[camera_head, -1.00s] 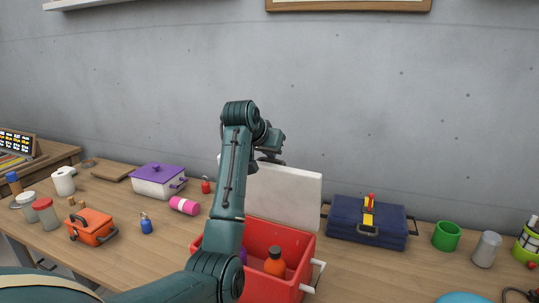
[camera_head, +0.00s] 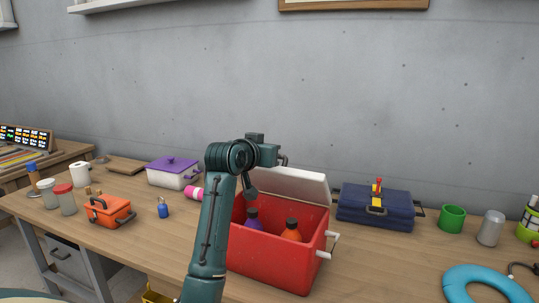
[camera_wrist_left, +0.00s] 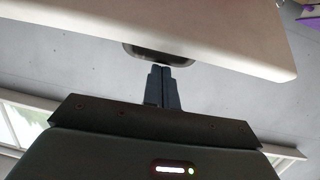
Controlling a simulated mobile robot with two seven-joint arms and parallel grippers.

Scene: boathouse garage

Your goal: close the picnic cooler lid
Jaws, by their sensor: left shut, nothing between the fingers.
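The red picnic cooler (camera_head: 265,262) stands on the workbench with its mouth open. A purple bottle (camera_head: 253,221) and an orange bottle (camera_head: 292,233) with dark caps stand inside. My left gripper (camera_head: 283,160) is at the lid's upper edge, partly hidden by its own wrist. In the left wrist view my left gripper (camera_wrist_left: 161,69) is shut and empty, with its fingertips close to the white lid (camera_wrist_left: 215,28); contact cannot be told. My right gripper is not in view.
A blue ring (camera_head: 458,286) lies at the front right.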

